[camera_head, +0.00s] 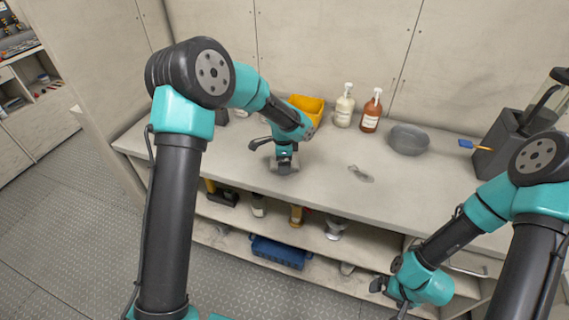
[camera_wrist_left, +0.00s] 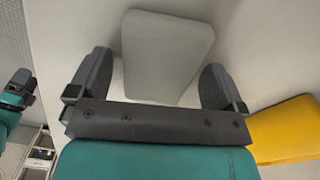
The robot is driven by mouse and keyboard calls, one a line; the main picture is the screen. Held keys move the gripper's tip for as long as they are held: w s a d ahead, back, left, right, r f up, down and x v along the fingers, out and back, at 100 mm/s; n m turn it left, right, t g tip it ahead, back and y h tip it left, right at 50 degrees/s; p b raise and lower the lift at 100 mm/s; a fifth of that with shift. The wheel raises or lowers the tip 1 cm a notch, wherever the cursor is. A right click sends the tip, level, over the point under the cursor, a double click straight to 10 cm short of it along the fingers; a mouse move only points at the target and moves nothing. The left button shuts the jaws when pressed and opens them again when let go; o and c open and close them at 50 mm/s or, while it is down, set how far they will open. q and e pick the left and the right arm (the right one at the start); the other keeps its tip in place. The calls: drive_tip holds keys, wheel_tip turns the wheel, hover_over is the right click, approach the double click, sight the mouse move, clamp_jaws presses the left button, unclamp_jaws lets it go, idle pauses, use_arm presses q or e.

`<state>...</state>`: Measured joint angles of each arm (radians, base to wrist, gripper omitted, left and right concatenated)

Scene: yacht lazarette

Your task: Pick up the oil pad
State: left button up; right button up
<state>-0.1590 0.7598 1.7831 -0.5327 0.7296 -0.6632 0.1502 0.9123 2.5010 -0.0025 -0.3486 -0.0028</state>
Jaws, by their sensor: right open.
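A pale grey pad (camera_wrist_left: 168,45), which looks like the oil pad, lies flat on the workbench in the left wrist view. My left gripper (camera_wrist_left: 157,72) is over it with its two fingers apart, one on each side of the pad's near end. A gap shows at the left finger; contact at the right finger cannot be told. In the head view the left gripper (camera_head: 284,166) is low over the bench and mostly hides the pad. My right gripper (camera_head: 392,291) is open and empty, low in front of the shelves at the right.
On the workbench (camera_head: 330,195) stand a yellow bin (camera_head: 308,106), a white bottle (camera_head: 344,108), an orange bottle (camera_head: 371,112), a grey bowl (camera_head: 408,139) and a blue brush (camera_head: 467,144). A small grey item (camera_head: 361,174) lies mid-bench. A blue crate (camera_head: 280,252) sits below.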

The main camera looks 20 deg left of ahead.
use_arm(q)
drive_tip(key=c, duration=0.9)
drive_tip(key=shift+r, duration=0.1)
drive_tip(key=shift+r, duration=1.3)
drive_tip(key=s+d, duration=0.1)
drive_tip(key=s, duration=0.4)
drive_tip(key=s+d+r, duration=0.1)
drive_tip(key=s+d, duration=0.1)
drive_tip(key=s, duration=0.3)
drive_tip(key=s+d+r, duration=0.1)
drive_tip(key=s, duration=0.4)
drive_tip(key=shift+s+d+r, duration=0.1)
drive_tip(key=shift+s+d, duration=0.1)
drive_tip(key=shift+d, duration=0.1)
